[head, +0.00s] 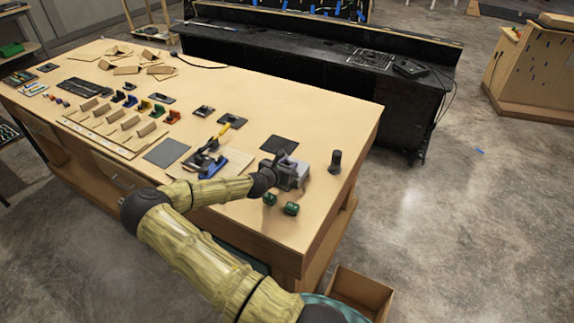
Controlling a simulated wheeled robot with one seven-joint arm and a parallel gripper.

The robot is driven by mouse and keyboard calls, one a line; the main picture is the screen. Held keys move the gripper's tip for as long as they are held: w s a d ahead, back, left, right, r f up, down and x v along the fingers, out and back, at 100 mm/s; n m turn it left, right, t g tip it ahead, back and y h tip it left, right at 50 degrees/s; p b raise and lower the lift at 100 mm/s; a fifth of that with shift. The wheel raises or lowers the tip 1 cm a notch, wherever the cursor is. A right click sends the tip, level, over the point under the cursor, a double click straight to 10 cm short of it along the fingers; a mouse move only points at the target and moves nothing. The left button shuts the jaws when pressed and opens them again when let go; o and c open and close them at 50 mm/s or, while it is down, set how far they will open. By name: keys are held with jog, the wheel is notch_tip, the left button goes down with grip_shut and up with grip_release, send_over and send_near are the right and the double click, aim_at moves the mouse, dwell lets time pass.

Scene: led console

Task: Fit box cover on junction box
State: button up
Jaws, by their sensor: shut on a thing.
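My arm reaches in from the bottom of the head view over the right end of the wooden bench. My gripper (284,173) is low over the bench top, just in front of a dark square mat (279,145). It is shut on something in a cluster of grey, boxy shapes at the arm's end. I cannot tell which part of this cluster is gripper, box cover or junction box, or whether cover and box touch. The fingertips are not clear at this size.
A black cylinder (335,161) stands right of my gripper. Two green cylindrical pieces (291,208) lie by the front edge. A blue clamp-like tool (208,163) sits to the left, beyond it several small coloured parts. The bench's far right corner is clear.

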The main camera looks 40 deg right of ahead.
jog(key=o, duration=1.1)
jog(key=b+v, duration=0.4)
jog(key=v, duration=1.3)
jog(key=shift+s+a, duration=0.15)
jog(key=shift+a, duration=0.05)
